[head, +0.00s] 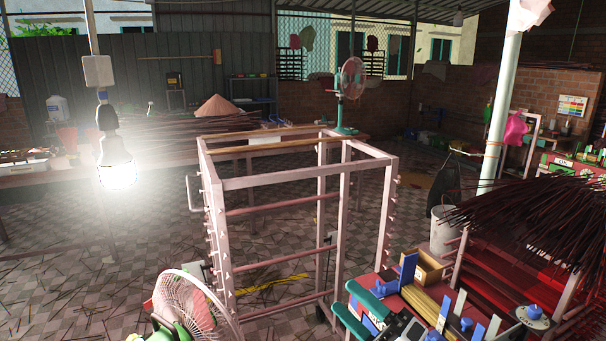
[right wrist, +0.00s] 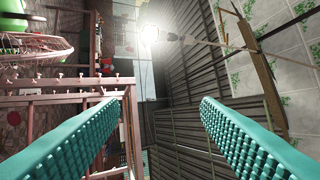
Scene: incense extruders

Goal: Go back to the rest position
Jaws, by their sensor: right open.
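My right gripper (head: 342,297) is at the bottom of the head view, right of centre. Its two teal fingers point left and are apart, with nothing between them. In the right wrist view the same gripper (right wrist: 166,100) shows its ribbed fingers spread wide, with only the far background between them. My left gripper is not in the head view.
A pinkish metal rack (head: 272,181) stands ahead, close beyond my right gripper. A pink fan (head: 184,302) is at bottom left. A red workbench with a wooden box (head: 428,267) is at right, near bundles of incense sticks (head: 535,215). A lit bulb (head: 116,163) hangs at left.

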